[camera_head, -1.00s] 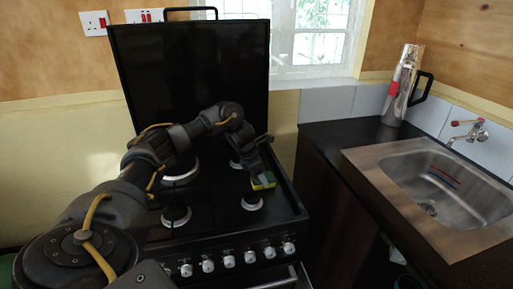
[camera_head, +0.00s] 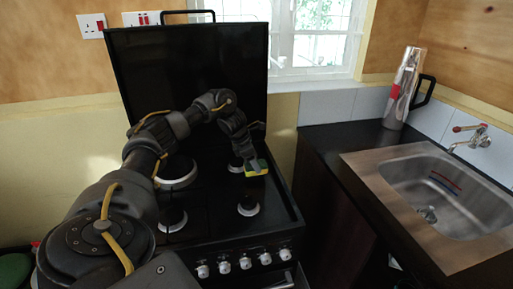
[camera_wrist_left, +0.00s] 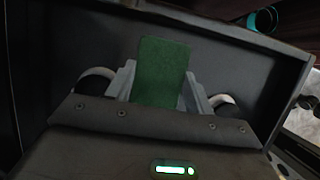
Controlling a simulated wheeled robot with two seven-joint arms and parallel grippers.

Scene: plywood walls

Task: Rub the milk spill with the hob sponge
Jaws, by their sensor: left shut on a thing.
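The sponge (camera_head: 257,167), yellow with a green face, is at the right side of the black hob (camera_head: 213,215), beside the rear right burner. My left gripper (camera_head: 250,158) is shut on it. In the left wrist view, the sponge (camera_wrist_left: 163,65) shows its green face and stands out between the grey fingers of my left gripper (camera_wrist_left: 160,95). I cannot tell whether it touches the hob. I can make out no milk spill; the arm and sponge hide part of the hob. My right gripper is out of view.
The raised black hob lid (camera_head: 190,70) stands behind the burners. A dark counter (camera_head: 335,140) to the right holds a steel flask (camera_head: 402,90) and a sink (camera_head: 450,195). A gap separates stove and counter.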

